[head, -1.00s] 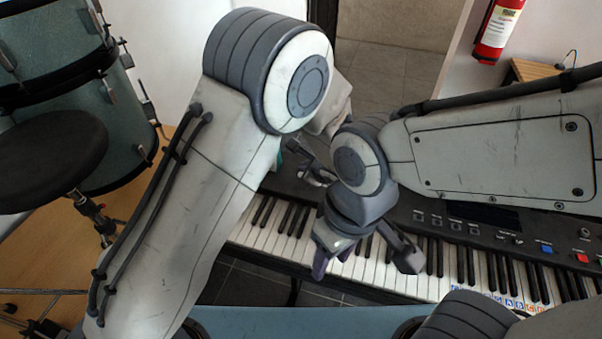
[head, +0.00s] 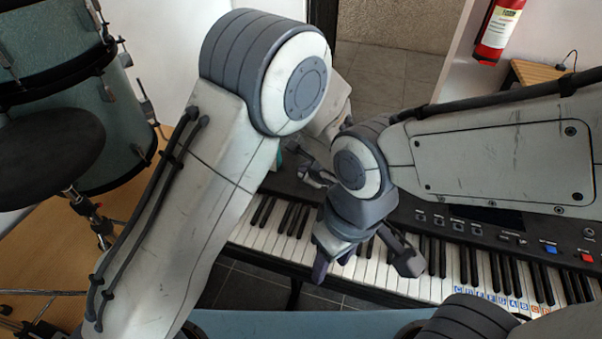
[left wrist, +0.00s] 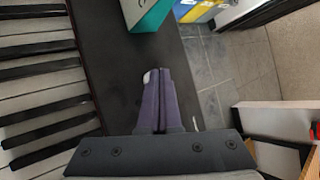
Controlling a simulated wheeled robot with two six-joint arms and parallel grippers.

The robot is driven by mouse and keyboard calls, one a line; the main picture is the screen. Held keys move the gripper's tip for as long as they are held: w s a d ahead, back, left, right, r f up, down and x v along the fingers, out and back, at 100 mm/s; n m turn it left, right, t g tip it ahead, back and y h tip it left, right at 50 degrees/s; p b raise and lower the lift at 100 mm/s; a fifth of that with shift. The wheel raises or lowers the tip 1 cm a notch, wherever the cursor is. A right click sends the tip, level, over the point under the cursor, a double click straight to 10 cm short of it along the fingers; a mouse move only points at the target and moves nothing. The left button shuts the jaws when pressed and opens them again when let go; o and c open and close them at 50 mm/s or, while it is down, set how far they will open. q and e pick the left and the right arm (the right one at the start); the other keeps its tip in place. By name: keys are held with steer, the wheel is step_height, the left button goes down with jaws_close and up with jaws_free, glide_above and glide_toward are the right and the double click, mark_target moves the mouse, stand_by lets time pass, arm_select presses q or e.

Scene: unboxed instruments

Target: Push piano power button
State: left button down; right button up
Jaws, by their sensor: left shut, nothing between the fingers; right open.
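The black piano (head: 440,213) runs from the middle to the right of the head view, its white and black keys (head: 285,235) towards me. Its control panel has small buttons, with a blue button (head: 548,247) and a red button (head: 586,257) at the right. I cannot tell which one is the power button. My left gripper (head: 318,178) is shut and empty over the piano's back left part. In the left wrist view its closed fingers (left wrist: 157,75) are over the bare dark panel beside the keys; a small whitish spot shows at the tip. My right gripper (head: 364,264) is open above the keys.
Green (left wrist: 153,12) and yellow (left wrist: 196,10) items stand past the piano's edge in the left wrist view. A fire extinguisher (head: 497,32) is at the upper right.

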arm_select(q)
steer(key=shift+f, duration=0.15)
stand_by(0.4)
steer(key=shift+r, duration=0.65)
step_height(320, 180, up, 6)
steer(key=p, duration=0.3)
steer(key=shift+p, duration=0.4)
